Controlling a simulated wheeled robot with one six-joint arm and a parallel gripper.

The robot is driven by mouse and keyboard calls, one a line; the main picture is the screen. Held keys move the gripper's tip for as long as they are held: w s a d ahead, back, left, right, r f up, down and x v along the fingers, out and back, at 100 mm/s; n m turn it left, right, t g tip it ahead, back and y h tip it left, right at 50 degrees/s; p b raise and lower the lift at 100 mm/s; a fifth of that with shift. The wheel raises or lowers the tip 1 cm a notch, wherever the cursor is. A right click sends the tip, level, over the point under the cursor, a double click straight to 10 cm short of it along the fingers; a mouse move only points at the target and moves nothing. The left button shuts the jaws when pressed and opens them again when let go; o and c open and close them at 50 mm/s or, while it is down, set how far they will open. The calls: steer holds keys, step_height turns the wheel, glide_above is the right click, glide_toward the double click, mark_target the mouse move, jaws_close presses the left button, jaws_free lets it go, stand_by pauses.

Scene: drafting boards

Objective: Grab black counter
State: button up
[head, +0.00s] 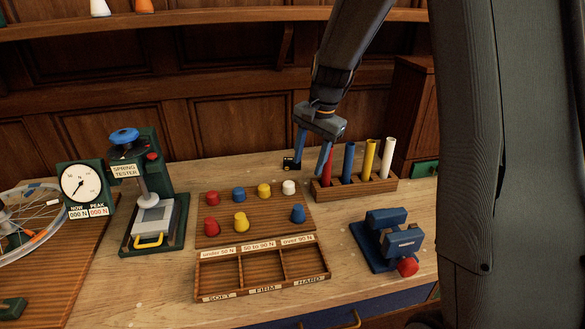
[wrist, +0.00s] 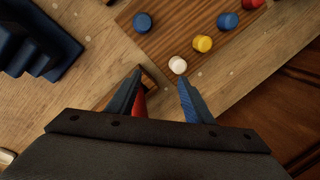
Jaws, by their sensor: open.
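A small black object (head: 289,163), possibly the black counter, lies on the table behind the peg board, right beside the left finger of my gripper. It is small and its details are hard to make out. My gripper (head: 309,171) is open, pointing down, beside the left end of the rod rack. In the wrist view its fingers (wrist: 160,77) have no object clearly held between them. The red rod (wrist: 139,104) shows just behind the left finger, and a white peg (wrist: 178,65) lies ahead of the tips. I cannot make out the black object in the wrist view.
The wooden rack (head: 355,187) holds upright red, blue, yellow and white rods close to my gripper. The peg board (head: 262,221) carries several coloured pegs. A sorting tray (head: 262,268) is in front. A spring tester (head: 152,210) stands left, a blue device (head: 390,240) right.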

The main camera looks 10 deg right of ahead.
steer(key=w+d+f+m+y+b, duration=0.1)
steer(key=w+f+m+b, duration=0.15)
steer(key=w+m, duration=0.6)
steer(key=m+y, duration=0.2)
glide_toward(292, 164)
steer(key=w+f, duration=0.1)
steer(key=w, duration=0.1)
steer(key=shift+w+a+f+g+p, duration=0.1)
steer(key=shift+f+g+p, duration=0.1)
steer(key=shift+f, duration=0.4)
steer(key=shift+w+a+f+g+p, duration=0.1)
steer(key=shift+a+f+p, duration=0.05)
steer(key=shift+f, duration=0.4)
steer(key=p+x, duration=0.1)
steer(key=x, duration=0.1)
steer(key=p+x, duration=0.1)
steer(key=x, duration=0.1)
steer(key=shift+a+f+p, duration=0.1)
steer(key=shift+a+p, duration=0.2)
steer(key=shift+a, duration=0.1)
steer(key=shift+a+f, duration=0.15)
steer(key=shift+f, duration=0.35)
jaws_close()
steer(key=shift+r, duration=0.15)
